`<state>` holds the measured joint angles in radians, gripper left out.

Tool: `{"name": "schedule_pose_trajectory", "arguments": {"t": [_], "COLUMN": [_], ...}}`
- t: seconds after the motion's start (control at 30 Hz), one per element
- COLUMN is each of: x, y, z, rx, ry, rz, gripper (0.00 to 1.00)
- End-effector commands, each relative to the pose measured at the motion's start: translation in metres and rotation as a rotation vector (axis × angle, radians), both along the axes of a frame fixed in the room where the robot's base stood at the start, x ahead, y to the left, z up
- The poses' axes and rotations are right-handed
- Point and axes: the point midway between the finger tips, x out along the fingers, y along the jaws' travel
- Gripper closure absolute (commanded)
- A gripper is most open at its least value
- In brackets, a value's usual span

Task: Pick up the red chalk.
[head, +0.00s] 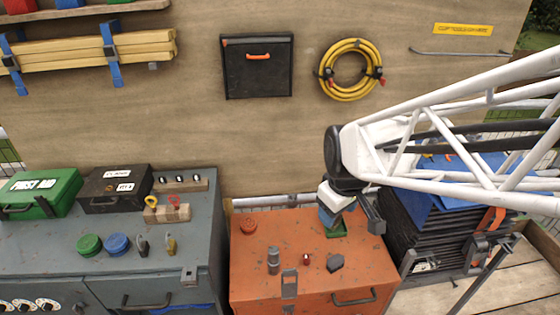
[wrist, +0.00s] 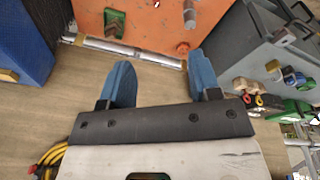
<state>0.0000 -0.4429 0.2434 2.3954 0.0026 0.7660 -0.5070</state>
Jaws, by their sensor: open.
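A round red piece (head: 248,224), which looks like the red chalk, lies at the back left of the orange chest top (head: 262,285). It shows in the wrist view (wrist: 183,48) near the chest's edge, above the right fingertip. A smaller red item (head: 306,258) stands nearer the middle of the chest; I cannot tell what it is. My gripper (head: 350,215) is over the back right of the chest. In the wrist view its blue fingers (wrist: 161,72) are apart with nothing between them.
A green block (head: 337,231) is just below my gripper. A grey cylinder (head: 273,261) and a dark lump (head: 335,262) are on the chest. Green (head: 89,246) and blue (head: 118,244) round pieces lie on the grey cabinet.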

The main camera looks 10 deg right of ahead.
Motion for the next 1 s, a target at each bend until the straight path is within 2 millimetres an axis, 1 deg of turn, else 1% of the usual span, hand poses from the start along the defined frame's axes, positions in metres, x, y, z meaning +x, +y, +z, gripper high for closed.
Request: {"name": "schedule_pose_trajectory", "arguments": {"t": [0.03, 0.2, 0.37, 0.5, 0.67, 0.8, 1.0], "x": [0.011, 0.044, 0.072, 0.093, 0.114, 0.128, 0.143], "y": [0.001, 0.002, 0.004, 0.006, 0.008, 0.009, 0.011], "z": [-0.012, -0.047, -0.085, -0.121, -0.165, -0.207, -0.267], "rx": [-0.008, -0.034, -0.057, -0.074, -0.093, -0.107, -0.124], "ry": [0.010, 0.028, 0.044, 0.057, 0.070, 0.082, 0.094], "rz": [0.049, 0.232, 0.403, 0.555, 0.727, 0.878, 1.089], "gripper": [0.43, 0.43, 0.43, 0.43, 0.43, 0.43, 0.43]}}
